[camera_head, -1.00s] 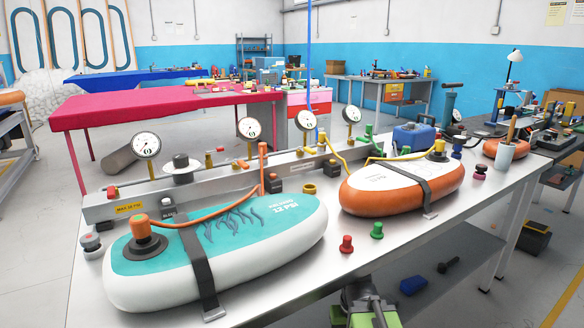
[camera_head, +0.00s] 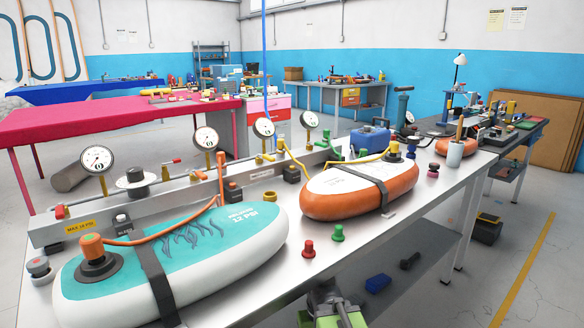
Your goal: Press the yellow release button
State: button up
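No part is clearly marked as the yellow release button. A short yellow round piece (camera_head: 270,198) stands on the bench between the two inflatable boards. A yellow knob (camera_head: 394,148) sits on a dark valve at the far right end of the orange-sided board (camera_head: 345,203). A green and grey mechanism (camera_head: 334,309) at the bottom edge, beside the bench front, may be my arm with my gripper. It is cut off by the frame, so its jaws cannot be made out. It is apart from both yellow pieces.
A teal-topped board (camera_head: 250,244) lies at the left under a black strap. A red knob (camera_head: 308,248) and green knob (camera_head: 338,233) stand near the front edge. Gauges on a metal rail (camera_head: 150,206) line the back. Bare bench (camera_head: 375,235) shows at the front right.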

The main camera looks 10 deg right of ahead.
grip_shut()
dwell(1.4)
